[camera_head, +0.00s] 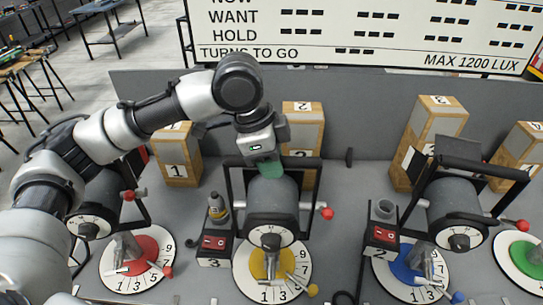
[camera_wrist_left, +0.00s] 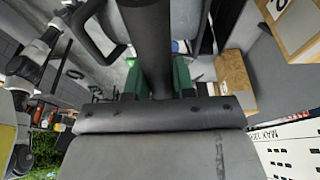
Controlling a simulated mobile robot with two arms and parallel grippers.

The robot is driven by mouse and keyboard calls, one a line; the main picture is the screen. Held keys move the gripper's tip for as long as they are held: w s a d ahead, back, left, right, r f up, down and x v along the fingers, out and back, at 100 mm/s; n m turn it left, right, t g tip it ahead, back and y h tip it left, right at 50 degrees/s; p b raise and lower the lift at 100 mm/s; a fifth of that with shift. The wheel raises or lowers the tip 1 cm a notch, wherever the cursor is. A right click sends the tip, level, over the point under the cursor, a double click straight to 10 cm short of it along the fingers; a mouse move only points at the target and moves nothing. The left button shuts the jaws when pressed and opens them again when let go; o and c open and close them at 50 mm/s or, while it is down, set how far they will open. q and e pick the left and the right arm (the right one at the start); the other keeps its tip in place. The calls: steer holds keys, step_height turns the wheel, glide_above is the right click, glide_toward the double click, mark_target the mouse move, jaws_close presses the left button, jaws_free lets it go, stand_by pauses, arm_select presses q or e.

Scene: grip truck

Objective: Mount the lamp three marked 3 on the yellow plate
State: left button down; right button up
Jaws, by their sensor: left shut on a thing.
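A grey lamp (camera_head: 270,208) with a black yoke is at the middle of the head view, above the yellow plate (camera_head: 257,264) in its white numbered dial. I cannot read a 3 on the lamp itself. My left gripper (camera_head: 269,170) reaches it from above and behind, its green fingers at the lamp's rear end. In the left wrist view my left gripper (camera_wrist_left: 157,80) is shut on a dark grey cylinder (camera_wrist_left: 147,35), part of this lamp. The lamp hides the mount, so I cannot tell whether it is seated. My right gripper is not in view.
A control box marked 3 (camera_head: 215,247) stands left of the lamp. Another lamp (camera_head: 455,212) stands over the blue plate (camera_head: 397,268), with a box marked 2 (camera_head: 381,238). A red plate (camera_head: 139,246) is at left. Numbered wooden blocks (camera_head: 302,122) line the back wall.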

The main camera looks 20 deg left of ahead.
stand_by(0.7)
arm_select(q)
steer(key=c, duration=0.9)
jaws_free()
steer(key=shift+s+f, duration=0.1)
steer(key=shift+s, duration=0.05)
steer(key=shift+o, duration=0.2)
steer(key=shift+f, duration=0.2)
steer(key=shift+a+r, duration=0.1)
steer(key=shift+r, duration=0.35)
steer(key=b+v, duration=0.2)
steer(key=v, duration=0.8)
steer(key=shift+r, duration=0.15)
